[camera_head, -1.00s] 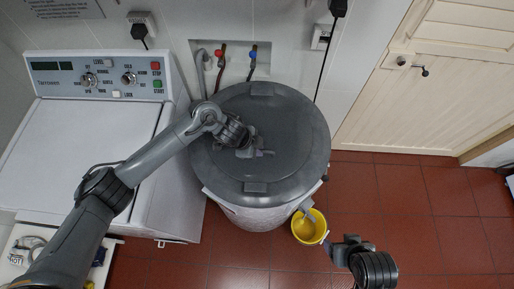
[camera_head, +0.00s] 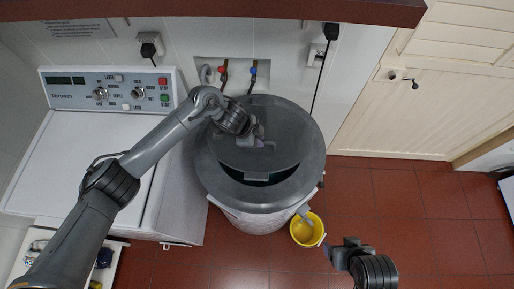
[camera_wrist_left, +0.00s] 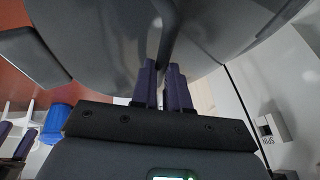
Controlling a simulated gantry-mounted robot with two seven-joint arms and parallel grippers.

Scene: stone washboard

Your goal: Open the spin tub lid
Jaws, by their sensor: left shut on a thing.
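The spin tub (camera_head: 240,218) is a grey drum with a dark rim, right of the white washer. Its round dark grey lid (camera_head: 270,115) is tilted up at the front, with a dark crescent gap (camera_head: 258,180) between its front edge and the rim. My left gripper (camera_head: 266,143) is over the middle of the lid, shut on its handle. In the left wrist view, the purple fingers (camera_wrist_left: 163,82) close around the thin grey handle bar (camera_wrist_left: 168,35), with the lid's underside or top filling the upper picture. My right gripper (camera_head: 332,250) hangs low, right of the tub; its fingers are too small to judge.
A yellow bucket (camera_head: 307,230) stands on the red tiles at the tub's front right. The white washer (camera_head: 80,165) is close on the left. Red and blue taps (camera_head: 253,71) are on the wall behind. A shelf edge (camera_head: 220,10) crosses the top. The floor at right is clear.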

